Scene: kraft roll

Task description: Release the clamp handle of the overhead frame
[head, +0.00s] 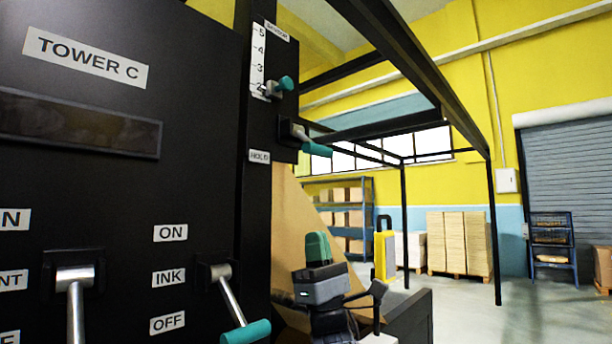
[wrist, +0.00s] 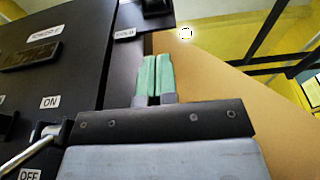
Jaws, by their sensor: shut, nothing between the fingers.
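A teal-gripped handle (head: 317,149) sticks out from a small block on the black post, just above a label that reads HOLD (head: 259,155). It looks like the clamp handle. In the wrist view the HOLD label (wrist: 125,33) shows near the top, beside a dark block; the teal grip is not visible there. My gripper (head: 318,246) is below the handle, apart from it, with its teal fingers pointing up. In the wrist view its fingers (wrist: 155,75) are together, with nothing between them. The overhead frame (head: 420,75) is of black beams at upper right.
The TOWER C panel (head: 90,200) fills the left. Its INK lever (head: 232,305) points down toward OFF, left of my gripper. A smaller teal knob (head: 286,83) sits by a numbered scale above the handle. A tan sheet (head: 292,215) runs behind my gripper. Open floor lies right.

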